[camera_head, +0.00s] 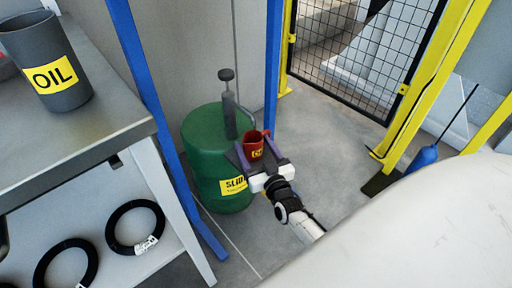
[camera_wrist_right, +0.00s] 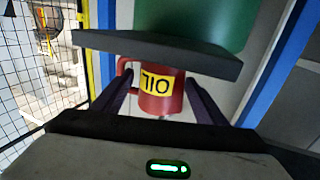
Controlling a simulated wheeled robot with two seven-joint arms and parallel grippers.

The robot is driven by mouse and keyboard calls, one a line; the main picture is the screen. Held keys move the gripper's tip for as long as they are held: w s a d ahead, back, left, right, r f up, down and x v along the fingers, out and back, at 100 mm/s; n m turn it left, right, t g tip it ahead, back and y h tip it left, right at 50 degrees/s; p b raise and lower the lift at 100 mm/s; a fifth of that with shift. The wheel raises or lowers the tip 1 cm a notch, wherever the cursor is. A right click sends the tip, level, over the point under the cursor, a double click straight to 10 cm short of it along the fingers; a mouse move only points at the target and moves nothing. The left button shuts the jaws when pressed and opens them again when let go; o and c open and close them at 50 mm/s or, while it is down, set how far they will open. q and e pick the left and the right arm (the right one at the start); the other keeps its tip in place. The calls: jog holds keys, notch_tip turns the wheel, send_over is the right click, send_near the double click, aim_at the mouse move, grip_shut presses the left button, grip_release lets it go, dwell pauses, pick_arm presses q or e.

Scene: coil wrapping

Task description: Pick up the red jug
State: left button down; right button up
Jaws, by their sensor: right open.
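The red jug (camera_head: 254,145) has a yellow label and sits at the front right of the green drum in the head view. In the right wrist view the jug (camera_wrist_right: 162,98) appears upside down with its "OIL" label, its handle on the left. My right gripper (camera_head: 256,158) is open, with its two dark fingers on either side of the jug; small gaps seem to show between the fingers and the jug. Part of the jug is hidden behind the gripper in the head view. My left gripper is not seen.
The green drum (camera_head: 207,150) carries a hand pump (camera_head: 229,105). A dark slab (camera_wrist_right: 160,52) lies close to the jug. Blue posts (camera_head: 150,90) stand nearby. A grey bench (camera_head: 70,140) at left holds a grey OIL can (camera_head: 45,62); black coils (camera_head: 135,227) lie below.

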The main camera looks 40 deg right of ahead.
jog(key=shift+w+d, duration=0.2)
jog(key=shift+w, duration=0.5)
jog(key=c, duration=1.3)
jog(key=shift+r, duration=0.1)
